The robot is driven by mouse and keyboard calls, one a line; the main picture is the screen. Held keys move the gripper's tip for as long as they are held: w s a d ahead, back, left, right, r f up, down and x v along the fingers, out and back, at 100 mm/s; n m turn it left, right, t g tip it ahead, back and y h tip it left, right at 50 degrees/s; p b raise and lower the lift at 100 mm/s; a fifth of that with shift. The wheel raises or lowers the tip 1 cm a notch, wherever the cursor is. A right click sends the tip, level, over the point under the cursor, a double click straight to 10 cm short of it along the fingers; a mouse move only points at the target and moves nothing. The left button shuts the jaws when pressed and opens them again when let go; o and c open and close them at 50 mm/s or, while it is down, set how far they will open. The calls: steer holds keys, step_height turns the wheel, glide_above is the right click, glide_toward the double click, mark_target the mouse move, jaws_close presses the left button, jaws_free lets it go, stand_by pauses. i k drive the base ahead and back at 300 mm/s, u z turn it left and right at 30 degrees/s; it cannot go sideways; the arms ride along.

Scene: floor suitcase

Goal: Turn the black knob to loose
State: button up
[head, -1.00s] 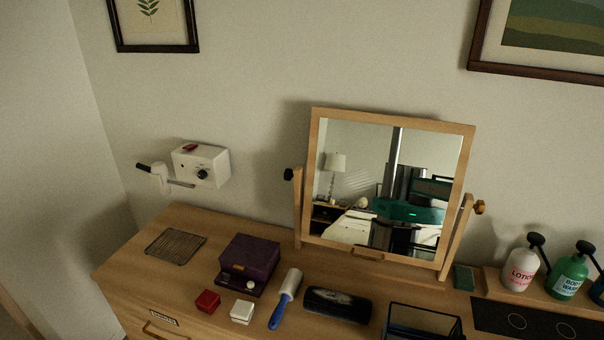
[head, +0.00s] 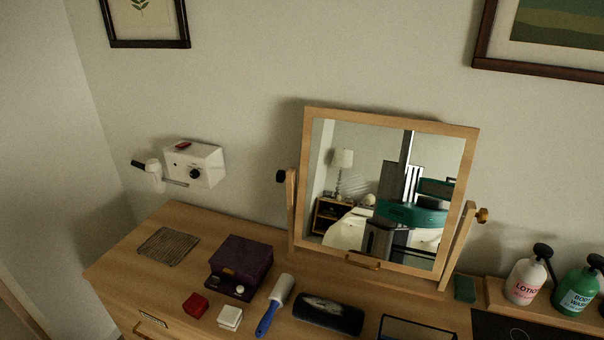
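A tilting mirror (head: 311,180) in a light wood frame stands on the dresser, held between two side posts. A black knob (head: 281,176) sits at the top of its left post. A brass-coloured knob (head: 482,215) is on the right post. A second, round black knob (head: 195,173) is on the front of a white wall box (head: 208,154) to the left. No loose or tight marking is readable at either black knob. My gripper is not directly in view; part of my body is reflected in the mirror.
On the wooden dresser (head: 125,262) are a wire rack (head: 168,246), a purple box (head: 240,266), red and white small boxes, a lint roller (head: 275,302) and a black case (head: 328,313). Pump bottles (head: 526,280) stand at right. Wall space between white box and mirror is clear.

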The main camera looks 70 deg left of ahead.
mark_target(281, 175)
steer(key=z, duration=0.65)
steer(key=k, duration=1.8)
steer(key=u, duration=1.65)
